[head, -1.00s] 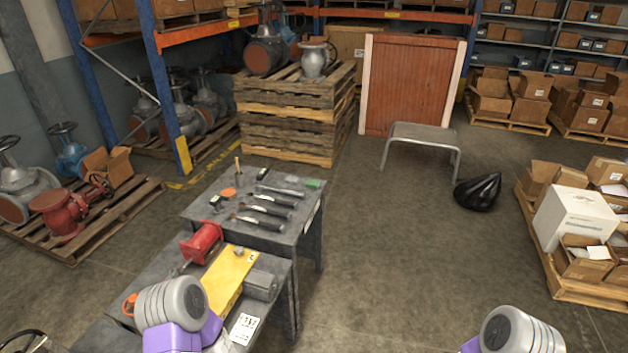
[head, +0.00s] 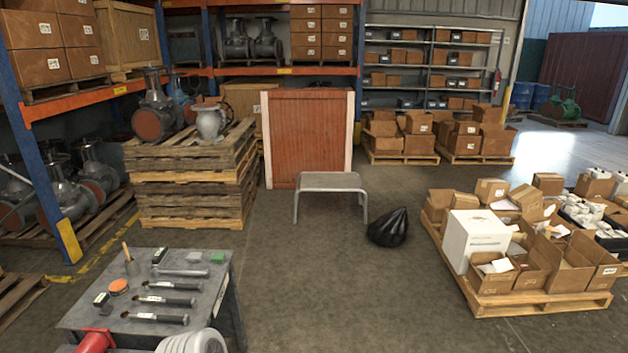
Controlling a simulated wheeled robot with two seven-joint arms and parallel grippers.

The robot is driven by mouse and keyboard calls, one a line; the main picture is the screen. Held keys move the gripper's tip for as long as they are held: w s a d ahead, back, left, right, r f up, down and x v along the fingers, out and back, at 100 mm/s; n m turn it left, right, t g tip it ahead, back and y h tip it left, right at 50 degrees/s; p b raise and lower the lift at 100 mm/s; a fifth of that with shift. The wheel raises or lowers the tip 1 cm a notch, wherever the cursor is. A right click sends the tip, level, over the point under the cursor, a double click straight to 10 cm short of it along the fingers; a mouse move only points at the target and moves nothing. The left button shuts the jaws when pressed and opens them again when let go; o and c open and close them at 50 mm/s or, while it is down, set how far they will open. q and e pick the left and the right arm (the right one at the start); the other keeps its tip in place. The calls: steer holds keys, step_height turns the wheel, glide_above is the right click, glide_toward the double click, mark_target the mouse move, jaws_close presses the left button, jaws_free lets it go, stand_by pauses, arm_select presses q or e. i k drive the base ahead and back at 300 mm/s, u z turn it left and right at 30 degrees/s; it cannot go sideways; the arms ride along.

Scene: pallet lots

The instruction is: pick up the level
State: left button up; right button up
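I cannot clearly make out a level. On the grey table (head: 85,318) at lower left lie several tools: a long silver-grey tool (head: 182,272) near the back, and black-handled tools (head: 170,300) in front of it. None can be told for certain as the level. Part of my own arm shows at the bottom edge near the table, but neither of my grippers is in view.
On the table are also an orange disc (head: 118,287), a green block (head: 217,258) and a small dark block (head: 159,256). A grey metal stool (head: 331,181) and a black bag (head: 388,228) stand beyond.

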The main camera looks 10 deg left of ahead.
mark_target(161, 254)
steer(key=z, duration=0.15)
steer(key=i, duration=2)
steer(key=u, duration=0.5)
steer(key=i, duration=1.65)
steer(key=u, duration=1.95)
steer(key=i, duration=0.85)
steer(key=u, duration=0.65)
